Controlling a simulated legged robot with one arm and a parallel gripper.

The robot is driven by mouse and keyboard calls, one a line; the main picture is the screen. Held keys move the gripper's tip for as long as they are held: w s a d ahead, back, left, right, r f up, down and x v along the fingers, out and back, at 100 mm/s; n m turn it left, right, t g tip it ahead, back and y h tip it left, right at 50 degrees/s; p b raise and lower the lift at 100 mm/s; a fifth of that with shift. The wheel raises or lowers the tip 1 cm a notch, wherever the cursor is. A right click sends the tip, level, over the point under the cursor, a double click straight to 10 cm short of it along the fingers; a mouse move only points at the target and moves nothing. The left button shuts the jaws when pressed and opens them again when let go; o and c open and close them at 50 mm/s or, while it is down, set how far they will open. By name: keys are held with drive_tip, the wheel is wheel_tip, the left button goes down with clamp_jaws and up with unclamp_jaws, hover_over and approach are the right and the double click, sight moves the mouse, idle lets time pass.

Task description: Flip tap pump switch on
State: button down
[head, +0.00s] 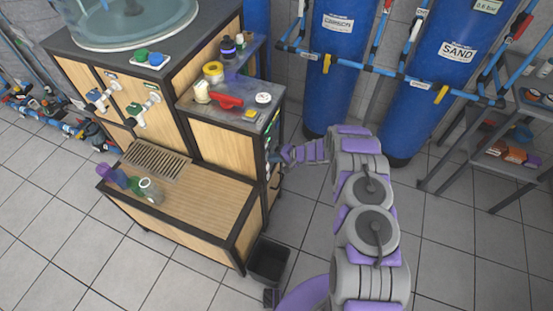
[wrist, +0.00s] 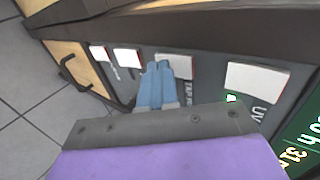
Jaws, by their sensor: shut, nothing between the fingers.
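The tap pump switch (wrist: 182,66) is a white rocker on the dark panel in the wrist view, with a partly covered label starting "TAP" just below it. My gripper (wrist: 158,68) has its two blue fingers together and empty. The fingertips overlap the left part of this switch in the picture; I cannot tell whether they touch it. In the head view my gripper (head: 282,157) is at the right side of the wooden cabinet (head: 213,152), and the switch is hidden there.
A white UV switch (wrist: 258,78) sits to the right, with a small green light by its lower left edge. Two more white switches (wrist: 127,58) are to the left. A dark ledge (wrist: 150,25) overhangs the panel. A black bin (head: 268,262) stands on the floor.

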drive_tip(key=shift+a, duration=0.1)
idle(0.5)
drive_tip(key=shift+r+p, duration=0.3)
drive_tip(key=shift+r, duration=0.5)
drive_tip(key=p+v, duration=0.3)
drive_tip(key=v, duration=1.4)
